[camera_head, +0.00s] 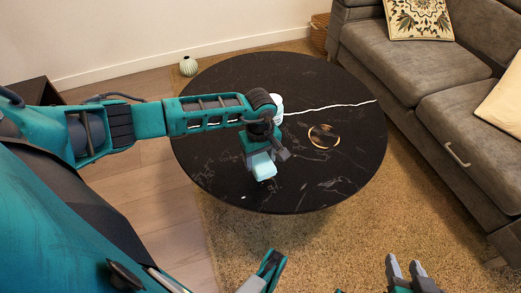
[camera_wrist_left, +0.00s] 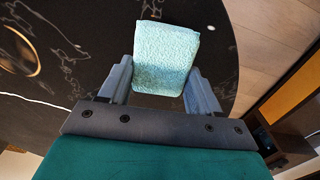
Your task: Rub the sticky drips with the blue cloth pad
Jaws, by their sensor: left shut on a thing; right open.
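The blue cloth pad (camera_head: 262,167) is a pale blue, fuzzy block. My left gripper (camera_head: 260,152) is shut on it and holds it at the near side of the round black table (camera_head: 222,90). In the left wrist view the pad (camera_wrist_left: 166,58) sits between the two grey fingers (camera_wrist_left: 160,88). I cannot tell whether it touches the tabletop. A brownish, gold-edged ring (camera_head: 323,136) lies on the table, right of the pad; I cannot tell whether it is a drip. No other drips are clear to me. My right gripper (camera_head: 406,269) is open and empty, low over the rug.
A white object (camera_head: 277,106) shows partly behind my left wrist. White veins run across the tabletop. A grey sofa (camera_head: 440,85) stands at the right, and a small ribbed vase (camera_head: 188,66) stands behind the table. The table's right half is mostly clear.

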